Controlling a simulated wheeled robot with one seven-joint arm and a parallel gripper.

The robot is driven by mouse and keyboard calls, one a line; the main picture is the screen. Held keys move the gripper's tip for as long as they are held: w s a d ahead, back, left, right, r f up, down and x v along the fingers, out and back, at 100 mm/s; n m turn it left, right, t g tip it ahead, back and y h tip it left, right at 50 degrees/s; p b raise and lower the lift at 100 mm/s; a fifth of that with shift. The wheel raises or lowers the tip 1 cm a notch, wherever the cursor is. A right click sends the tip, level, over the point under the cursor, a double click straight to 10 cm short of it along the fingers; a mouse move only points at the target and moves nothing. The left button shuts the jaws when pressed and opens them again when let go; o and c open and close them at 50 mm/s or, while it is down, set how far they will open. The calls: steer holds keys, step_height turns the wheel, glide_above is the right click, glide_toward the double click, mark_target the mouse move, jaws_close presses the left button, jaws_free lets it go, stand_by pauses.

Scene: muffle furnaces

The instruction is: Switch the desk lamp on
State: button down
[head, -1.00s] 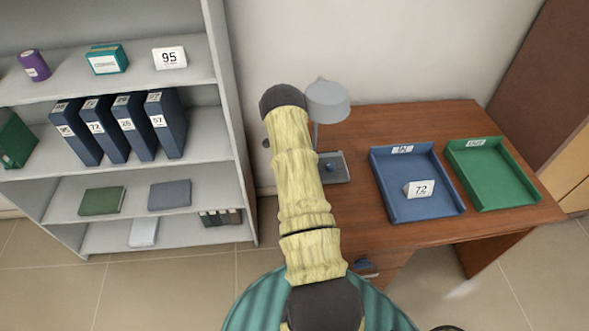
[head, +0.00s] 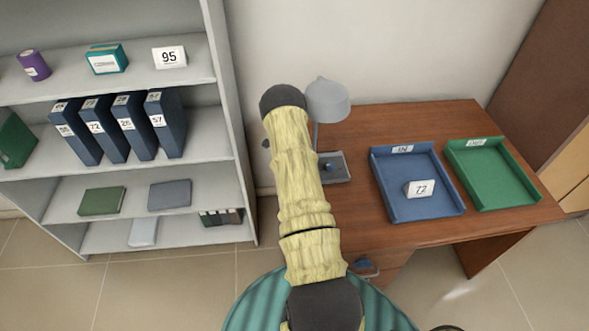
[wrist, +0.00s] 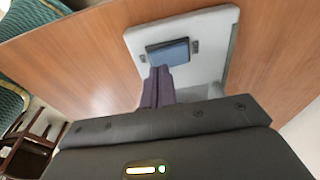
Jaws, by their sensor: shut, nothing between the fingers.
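The grey desk lamp (head: 328,103) stands at the left end of the wooden desk; its shade shows no glow. Its base (head: 340,177) carries a blue switch (head: 328,168), partly behind my arm in the head view. In the wrist view the pale lamp base (wrist: 215,40) and the blue switch (wrist: 170,52) fill the upper middle. My gripper (wrist: 160,72) is shut and empty, its dark fingertips at the near edge of the switch. I cannot tell whether they touch it. In the head view my arm hides the gripper.
A blue tray (head: 381,190) holding a card marked 72 (head: 420,189) and a green tray (head: 515,195) lie on the desk (head: 365,119) right of the lamp. A grey shelf unit (head: 228,130) with binders and boxes stands at the left. A wall is behind the lamp.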

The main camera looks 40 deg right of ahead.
steer(key=shift+f+b, duration=0.6)
steer(key=shift+f, duration=0.15)
stand_by(0.4)
steer(key=shift+r, duration=0.15)
step_height(320, 180, up, 12)
steer(key=p, duration=0.5)
stand_by(1.0)
stand_by(0.4)
